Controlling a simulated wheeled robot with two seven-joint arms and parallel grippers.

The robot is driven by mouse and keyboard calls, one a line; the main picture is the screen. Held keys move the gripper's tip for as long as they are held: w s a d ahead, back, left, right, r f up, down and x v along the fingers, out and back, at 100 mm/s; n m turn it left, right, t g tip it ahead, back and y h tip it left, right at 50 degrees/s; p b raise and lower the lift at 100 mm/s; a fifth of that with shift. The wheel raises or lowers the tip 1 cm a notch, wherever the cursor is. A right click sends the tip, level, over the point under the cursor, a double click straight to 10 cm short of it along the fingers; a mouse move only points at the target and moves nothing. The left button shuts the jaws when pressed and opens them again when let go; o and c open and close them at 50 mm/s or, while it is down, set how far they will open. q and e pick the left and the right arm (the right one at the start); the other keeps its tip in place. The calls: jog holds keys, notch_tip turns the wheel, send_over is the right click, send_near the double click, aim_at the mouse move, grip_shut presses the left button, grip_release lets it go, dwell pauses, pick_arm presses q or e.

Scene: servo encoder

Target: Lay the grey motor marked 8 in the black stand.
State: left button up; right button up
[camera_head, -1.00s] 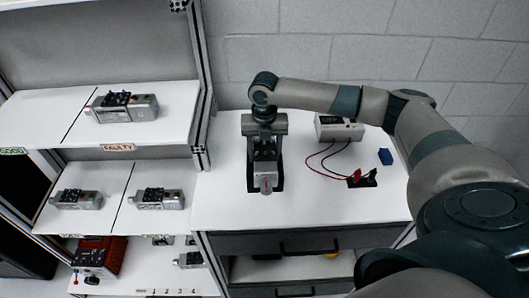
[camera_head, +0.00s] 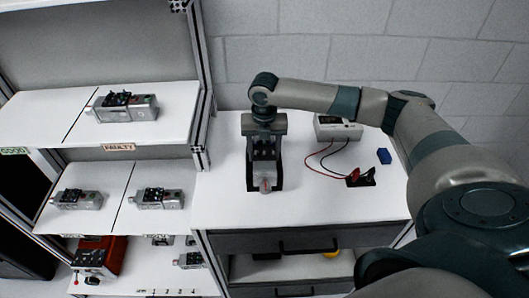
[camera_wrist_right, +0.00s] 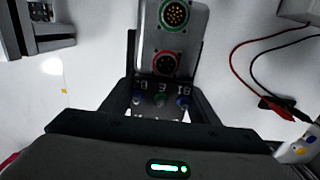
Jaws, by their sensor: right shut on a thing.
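The grey motor (camera_head: 265,178) is on the white bench in the head view, under my right gripper (camera_head: 265,148), which is shut on it. The black stand (camera_head: 250,186) shows as dark edges around and under the motor. The motor appears to be down in or just above the stand; I cannot tell if it touches. In the right wrist view the grey motor (camera_wrist_right: 188,22) lies between the two dark fingers of my right gripper (camera_wrist_right: 164,50), with green-ringed and red-ringed round connectors facing up. I cannot read its number. My left gripper is not in view.
Shelves at left hold other grey motors (camera_head: 130,106) and a red device (camera_head: 98,256). The bench front is clear.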

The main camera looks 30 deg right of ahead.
jog(key=shift+s+a+f, duration=0.2)
jog(key=shift+f, duration=0.2)
jog(key=shift+s+a+f, duration=0.15)
jog(key=shift+s+f, duration=0.05)
jog(key=shift+f, duration=0.2)
jog(key=o, duration=1.4)
jog(key=shift+o, duration=0.9)
jog(key=shift+w+a, duration=0.1)
jog(key=shift+a, duration=0.1)
jog(key=shift+d, duration=0.25)
jog(key=shift+f, duration=0.15)
jog(key=shift+w+d+r+b, duration=0.15)
jog(key=shift+w+r+b, duration=0.05)
jog(key=shift+r+b, duration=0.35)
notch_tip(320, 180, up, 18)
jog(key=b, duration=0.5)
jog(key=shift+a+r, duration=0.15)
jog(key=shift+a, duration=0.1)
